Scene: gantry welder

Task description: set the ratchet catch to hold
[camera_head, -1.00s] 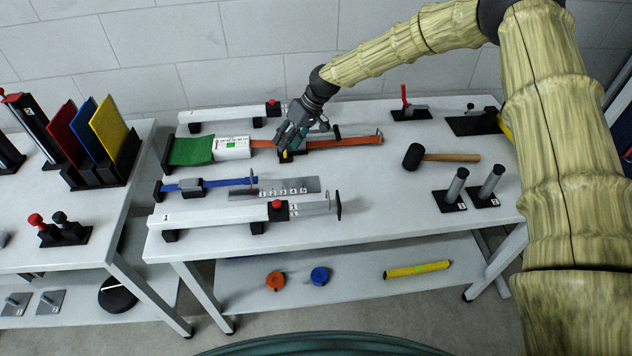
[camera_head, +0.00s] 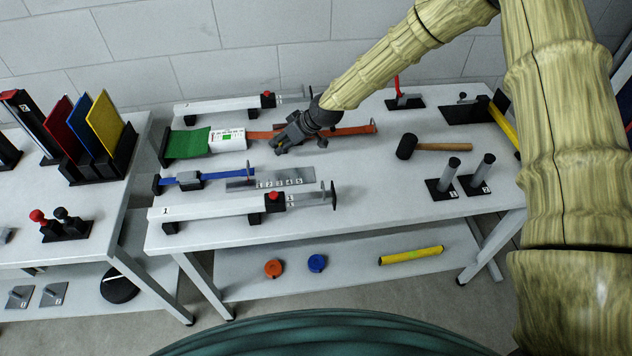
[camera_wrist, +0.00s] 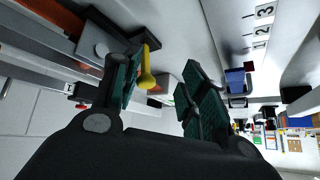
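The ratchet catch appears to be the small yellow lever (camera_wrist: 147,74) in the wrist view. It stands beside a grey and black housing (camera_wrist: 98,40) next to the orange strap (camera_head: 352,130). My gripper (camera_wrist: 163,64) is open, with its two green-padded fingers apart. The yellow lever shows between them, closer to the left finger; I cannot tell whether they touch. In the head view my gripper (camera_head: 279,147) is low over the strap, on the table side nearer the camera, and hides the ratchet and lever. The lever's exact setting cannot be told.
A white box (camera_head: 228,140) and green sheet (camera_head: 187,143) lie left of my gripper. A numbered plate (camera_head: 300,180), blue strap (camera_head: 218,181) and white rail (camera_head: 215,207) lie in front. A mallet (camera_head: 407,146) lies right. A second white rail (camera_head: 220,106) runs behind.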

